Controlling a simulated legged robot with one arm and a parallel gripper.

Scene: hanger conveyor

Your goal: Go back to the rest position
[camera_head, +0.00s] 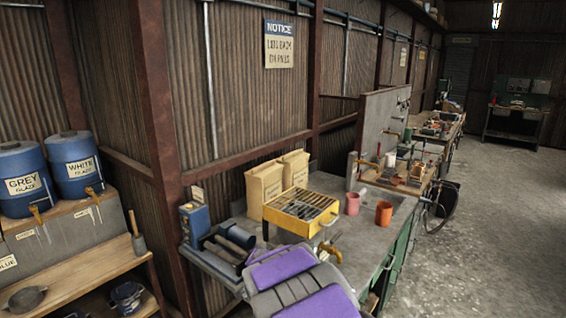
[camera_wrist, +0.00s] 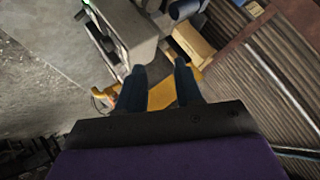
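My gripper (camera_wrist: 159,68) shows in the wrist view as two dark fingers spread well apart. A yellow surface (camera_wrist: 163,95) shows between and beyond them, and nothing is visibly clamped. In the head view my purple and grey arm (camera_head: 290,283) fills the bottom middle, in front of the bench. The fingers cannot be made out there. A yellow box (camera_head: 318,203) with dark slots on top stands on the bench just beyond my arm.
The grey bench (camera_head: 378,236) carries paper bags (camera_head: 264,185), a pink cup (camera_head: 352,203) and an orange cup (camera_head: 384,214). Blue drums (camera_head: 75,165) stand on a shelf at left. A wheel (camera_head: 440,207) juts out beside the bench. The concrete floor (camera_head: 510,220) at right is clear.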

